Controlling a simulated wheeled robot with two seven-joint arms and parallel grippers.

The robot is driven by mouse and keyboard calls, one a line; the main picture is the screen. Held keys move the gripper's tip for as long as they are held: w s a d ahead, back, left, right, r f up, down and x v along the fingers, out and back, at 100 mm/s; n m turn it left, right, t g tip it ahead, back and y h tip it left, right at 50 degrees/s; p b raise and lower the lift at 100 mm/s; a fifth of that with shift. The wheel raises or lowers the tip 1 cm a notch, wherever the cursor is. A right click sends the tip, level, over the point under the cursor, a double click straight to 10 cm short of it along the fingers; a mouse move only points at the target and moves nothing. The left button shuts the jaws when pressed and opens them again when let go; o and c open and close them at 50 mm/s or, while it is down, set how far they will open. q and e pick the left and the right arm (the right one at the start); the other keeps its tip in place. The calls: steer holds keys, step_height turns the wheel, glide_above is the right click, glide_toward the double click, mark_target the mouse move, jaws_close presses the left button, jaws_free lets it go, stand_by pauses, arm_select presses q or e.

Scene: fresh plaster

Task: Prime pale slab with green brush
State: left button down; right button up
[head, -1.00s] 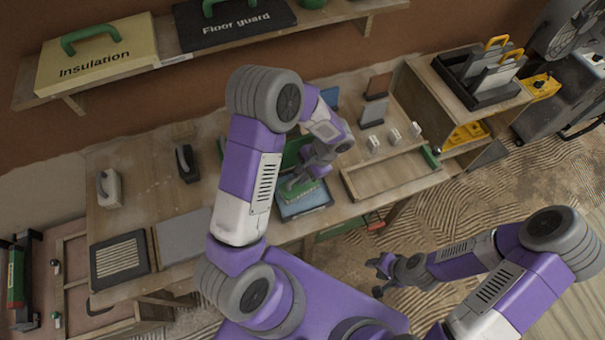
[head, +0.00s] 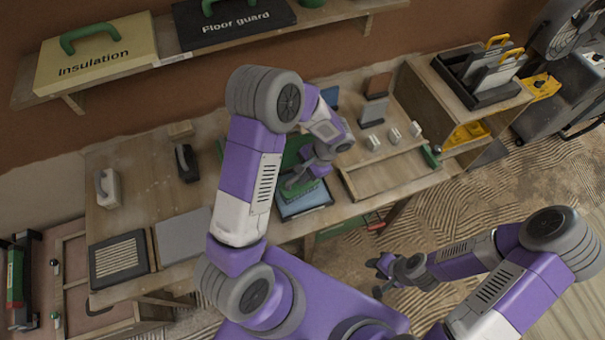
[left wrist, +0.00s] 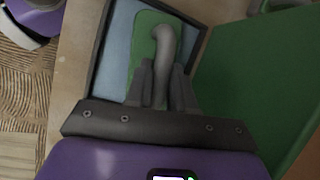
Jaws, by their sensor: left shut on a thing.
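The green brush (left wrist: 143,48) has a grey curved handle (left wrist: 163,45). My left gripper (left wrist: 162,88) is shut on this handle. The brush is over the blue inside of a dark-rimmed tray (left wrist: 103,60); I cannot tell whether it touches. In the head view my left gripper (head: 300,178) and the brush are at the back part of this tray (head: 308,204), partly hidden by my arm. A pale grey slab (head: 184,237) lies flat at the bench's front left, beside a dark-framed ribbed panel (head: 120,259). My right gripper (head: 380,275) is open and empty, in front of the bench.
A white-grey tool (head: 108,188) and a dark-handled tool (head: 187,163) stand on the bench's left. A shallow wooden tray (head: 392,174) lies right of the blue one. A green panel (left wrist: 262,75) rises beside the brush. A shelf (head: 175,66) runs above.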

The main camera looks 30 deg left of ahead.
stand_by(0.4)
arm_select(q)
steer(key=shift+r+p, duration=2.5)
steer(key=shift+r, duration=1)
